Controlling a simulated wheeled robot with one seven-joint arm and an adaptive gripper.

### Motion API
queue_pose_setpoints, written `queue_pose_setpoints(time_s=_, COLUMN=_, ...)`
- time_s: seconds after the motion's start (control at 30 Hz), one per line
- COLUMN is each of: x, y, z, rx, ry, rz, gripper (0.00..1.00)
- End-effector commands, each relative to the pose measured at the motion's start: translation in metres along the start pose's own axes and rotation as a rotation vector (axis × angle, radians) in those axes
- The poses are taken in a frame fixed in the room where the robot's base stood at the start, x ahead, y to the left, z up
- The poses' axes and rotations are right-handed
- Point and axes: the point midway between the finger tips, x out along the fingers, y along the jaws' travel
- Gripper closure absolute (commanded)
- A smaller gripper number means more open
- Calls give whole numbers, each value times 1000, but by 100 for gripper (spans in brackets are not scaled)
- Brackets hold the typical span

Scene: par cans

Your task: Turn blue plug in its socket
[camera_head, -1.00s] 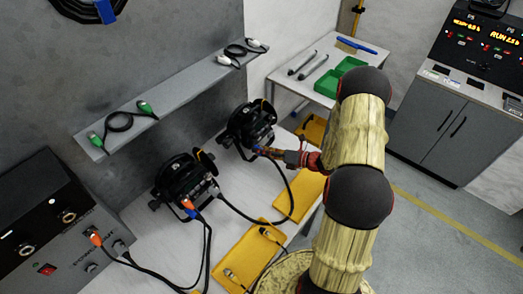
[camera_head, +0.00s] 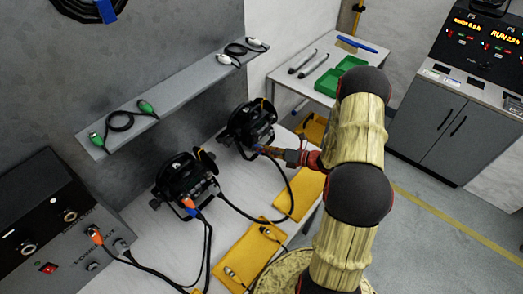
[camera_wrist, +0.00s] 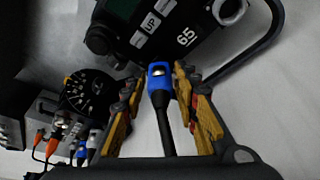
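The blue plug (camera_wrist: 160,82) with its black cable sits at the socket on the back of the far par can (camera_wrist: 180,30), which bears "UP" and "65" labels. In the head view the far par can (camera_head: 252,124) stands on the bench, with my gripper (camera_head: 270,151) reaching in from the right. In the wrist view my gripper (camera_wrist: 159,84) has its yellow fingers on both sides of the plug, with a narrow gap seeming to show at each side. How deep the plug sits is hidden.
A second par can (camera_head: 184,178) stands to the left with orange and blue plugs. A control box (camera_head: 55,235) is at far left. Yellow trays (camera_head: 245,260) lie on the bench front. A shelf (camera_head: 180,90) with cables runs behind. Black cables cross the bench.

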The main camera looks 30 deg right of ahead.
Motion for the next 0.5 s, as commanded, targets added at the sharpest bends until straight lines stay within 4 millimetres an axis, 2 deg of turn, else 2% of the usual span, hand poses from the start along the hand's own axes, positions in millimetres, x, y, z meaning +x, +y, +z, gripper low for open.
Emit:
queue_pose_setpoints(time_s=0.2, x=0, y=0, z=-1, rx=1, ry=1, rz=-1, gripper=57)
queue_pose_setpoints(time_s=0.5, x=-2, y=0, z=-1, rx=1, ry=0, rz=-1, gripper=57)
